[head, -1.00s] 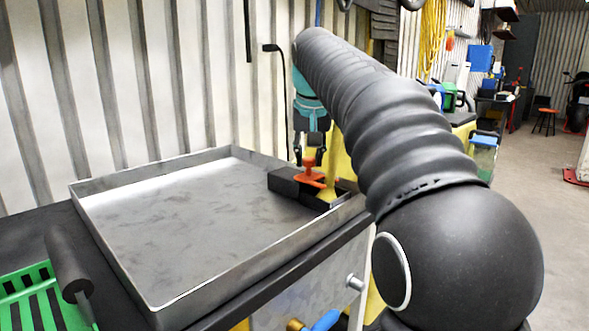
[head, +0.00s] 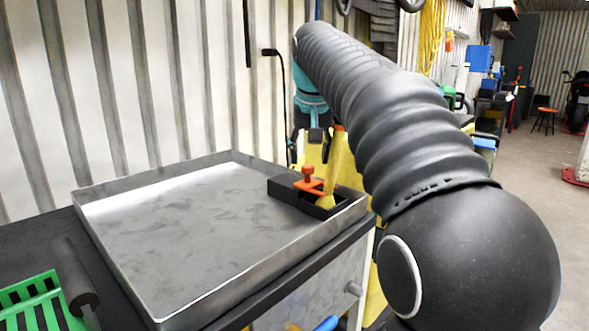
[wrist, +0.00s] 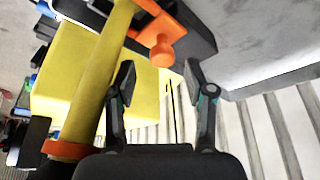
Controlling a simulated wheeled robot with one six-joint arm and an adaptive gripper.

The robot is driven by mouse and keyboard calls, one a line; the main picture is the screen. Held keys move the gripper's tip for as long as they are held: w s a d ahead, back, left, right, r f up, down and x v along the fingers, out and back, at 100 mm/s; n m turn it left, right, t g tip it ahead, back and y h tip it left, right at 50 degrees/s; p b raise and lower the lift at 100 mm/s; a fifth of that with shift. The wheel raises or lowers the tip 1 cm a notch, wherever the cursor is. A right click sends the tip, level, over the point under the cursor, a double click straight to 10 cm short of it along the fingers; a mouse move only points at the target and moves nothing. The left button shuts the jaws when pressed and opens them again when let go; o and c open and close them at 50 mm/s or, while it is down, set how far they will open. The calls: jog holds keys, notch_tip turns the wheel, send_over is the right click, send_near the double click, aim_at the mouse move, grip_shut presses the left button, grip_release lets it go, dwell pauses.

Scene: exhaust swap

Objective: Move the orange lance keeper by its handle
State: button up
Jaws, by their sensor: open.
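The orange lance keeper (head: 312,186) sits on a black block (head: 284,188) at the tray's right corner. Its upright knob handle (head: 307,171) stands free. The wrist view shows the keeper (wrist: 180,22) at the top and its handle (wrist: 162,52) just beyond my fingertips. My gripper (wrist: 160,74) is open and empty, with one finger on each side of the handle's line and not touching it. A yellow lance (head: 338,168) rises from the block beside the keeper. In the wrist view the lance (wrist: 100,85) runs close along my left finger. My arm hides part of the gripper in the head view.
A shallow metal tray (head: 150,300) is empty apart from the block at its corner. A green crate (head: 45,300) and a dark roller (head: 75,280) lie at the lower left. A ribbed wall (head: 150,80) stands close behind. A yellow surface (wrist: 60,85) lies behind the lance in the wrist view.

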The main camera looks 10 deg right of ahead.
jog(key=p+v, duration=0.2)
jog(key=v, duration=0.1)
notch_tip(320, 180, up, 7)
send_over(310, 188)
jog(key=s, duration=0.3)
jog(key=shift+a+r, duration=0.15)
jog(key=shift+a, duration=0.2)
dwell(0.3)
jog(key=s+a+f+n, duration=0.1)
jog(key=s+f, duration=1.1)
jog(key=f, duration=0.3)
jog(key=s+a+f+n+t, duration=0.1)
jog(key=s+f, duration=1.1)
jog(key=f, duration=0.3)
jog(key=shift+s+f+y, duration=0.3)
jog(key=shift+f+y, duration=0.1)
